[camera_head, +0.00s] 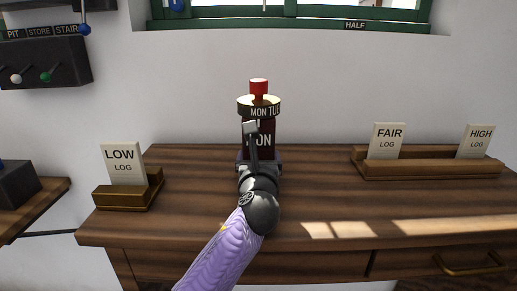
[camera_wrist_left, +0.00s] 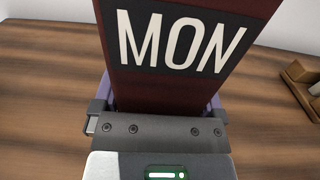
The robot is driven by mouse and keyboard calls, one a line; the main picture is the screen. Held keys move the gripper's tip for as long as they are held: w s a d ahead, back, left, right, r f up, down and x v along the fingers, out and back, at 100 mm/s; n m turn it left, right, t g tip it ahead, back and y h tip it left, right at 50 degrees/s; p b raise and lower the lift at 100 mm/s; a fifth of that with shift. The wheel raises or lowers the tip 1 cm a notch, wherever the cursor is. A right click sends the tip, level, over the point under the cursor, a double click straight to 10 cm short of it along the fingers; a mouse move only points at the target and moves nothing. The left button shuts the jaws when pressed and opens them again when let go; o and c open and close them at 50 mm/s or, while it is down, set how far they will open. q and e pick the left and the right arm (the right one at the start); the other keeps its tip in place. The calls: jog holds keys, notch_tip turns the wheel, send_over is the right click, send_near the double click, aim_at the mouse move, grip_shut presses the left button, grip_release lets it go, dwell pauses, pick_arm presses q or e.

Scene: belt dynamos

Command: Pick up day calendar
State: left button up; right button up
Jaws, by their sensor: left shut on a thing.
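The day calendar (camera_head: 264,126) is a dark red upright block with a round brass-coloured drum reading MON TUE and a red knob on top. It is over the back middle of the wooden desk. My left gripper (camera_head: 259,160) is shut on its lower part, in front of it. In the left wrist view the calendar's MON face (camera_wrist_left: 180,42) fills the top, between the purple-edged fingers of the gripper (camera_wrist_left: 160,104). The calendar's base is hidden, so I cannot tell whether it touches the desk. My right gripper is not in view.
The desk (camera_head: 330,200) has a LOW card holder (camera_head: 125,194) at left and a long holder (camera_head: 430,169) with FAIR and HIGH cards at right. A dark peg box (camera_head: 45,62) hangs at upper left. The desk's middle front is clear.

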aim_at(258, 114)
pick_arm(q)
grip_shut()
notch_tip(258, 114, up, 10)
jog(key=p, duration=0.6)
jog(key=shift+r, duration=0.1)
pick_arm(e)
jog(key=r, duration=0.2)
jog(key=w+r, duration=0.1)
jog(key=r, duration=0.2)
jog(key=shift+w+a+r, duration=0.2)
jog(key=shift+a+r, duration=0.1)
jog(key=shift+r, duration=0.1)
pick_arm(q)
jog(key=shift+f, duration=0.4)
notch_tip(258, 114, down, 8)
jog(key=b, duration=0.4)
jog(key=shift+f, duration=0.1)
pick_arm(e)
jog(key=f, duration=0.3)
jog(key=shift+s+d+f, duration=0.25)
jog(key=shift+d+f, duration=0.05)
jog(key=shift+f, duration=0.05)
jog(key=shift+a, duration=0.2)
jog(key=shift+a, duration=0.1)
